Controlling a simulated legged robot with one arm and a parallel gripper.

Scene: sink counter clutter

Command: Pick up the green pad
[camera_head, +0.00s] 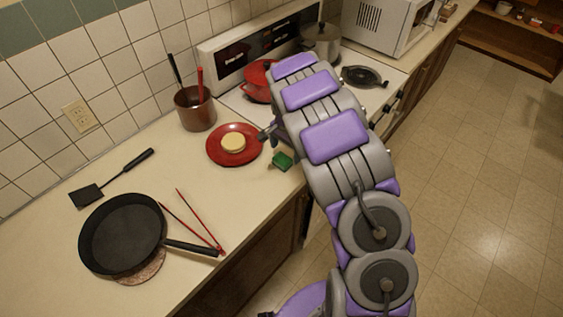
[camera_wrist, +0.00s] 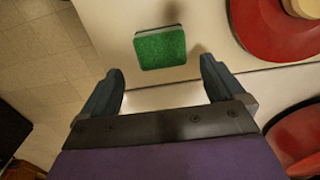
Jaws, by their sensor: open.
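The green pad (camera_head: 282,161) lies on the counter near its front edge, just right of the red plate, in the head view. In the wrist view the green pad (camera_wrist: 160,47) lies flat ahead of my gripper, roughly centred between the fingers and beyond their tips. My gripper (camera_wrist: 160,80) is open and empty, with its two dark fingers apart. In the head view my gripper (camera_head: 268,135) is mostly hidden by my arm, near the right rim of the plate.
A red plate (camera_head: 213,155) with a pale round item (camera_head: 233,142) sits beside the pad. A brown utensil pot (camera_head: 194,110) stands behind it. A red pot (camera_head: 257,82) is on the stove. A black pan (camera_head: 122,234) and red tongs (camera_head: 196,222) lie left. The counter edge drops to the floor.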

